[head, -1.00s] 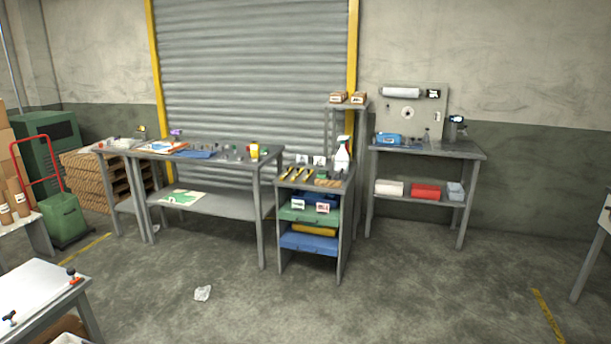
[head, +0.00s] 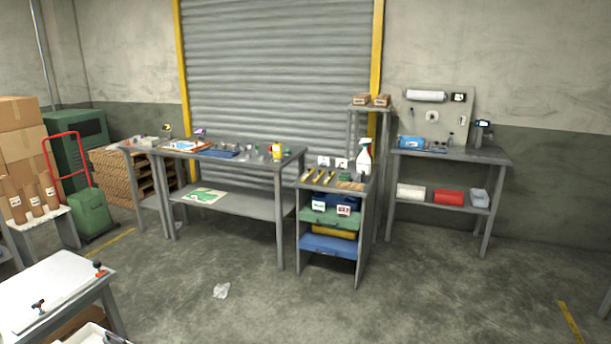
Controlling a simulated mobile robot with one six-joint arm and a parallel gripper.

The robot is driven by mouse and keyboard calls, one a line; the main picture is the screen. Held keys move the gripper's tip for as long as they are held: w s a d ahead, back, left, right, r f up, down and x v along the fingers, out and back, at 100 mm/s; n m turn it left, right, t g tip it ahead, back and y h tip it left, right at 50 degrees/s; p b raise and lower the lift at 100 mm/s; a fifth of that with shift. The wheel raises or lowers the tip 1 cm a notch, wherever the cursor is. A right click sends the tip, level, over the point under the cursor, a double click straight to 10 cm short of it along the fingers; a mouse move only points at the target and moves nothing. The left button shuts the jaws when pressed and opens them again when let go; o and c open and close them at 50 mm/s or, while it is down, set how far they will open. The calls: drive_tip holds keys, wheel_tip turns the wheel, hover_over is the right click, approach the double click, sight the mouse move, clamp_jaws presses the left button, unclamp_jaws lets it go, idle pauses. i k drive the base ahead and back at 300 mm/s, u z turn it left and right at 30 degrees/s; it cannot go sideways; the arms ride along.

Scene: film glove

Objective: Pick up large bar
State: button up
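I cannot make out a large bar for certain in the head view. Several yellow and dark bar-like tools (head: 318,176) lie side by side on top of the small shelf unit (head: 303,228) in the middle. They are too small to tell what they are. A brown piece (head: 350,186) lies to their right. My gripper and arm are not in view.
A long grey workbench (head: 240,206) with small items stands left of the shelf unit. Another bench (head: 494,158) stands to the right. A white-topped table (head: 50,285) is at the near left. Crumpled litter (head: 221,291) lies on the otherwise open floor.

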sight(309, 173)
drive_tip(key=i, duration=0.85)
drive_tip(key=z, duration=1.2)
drive_tip(key=i, duration=1)
drive_tip(key=u, duration=0.15)
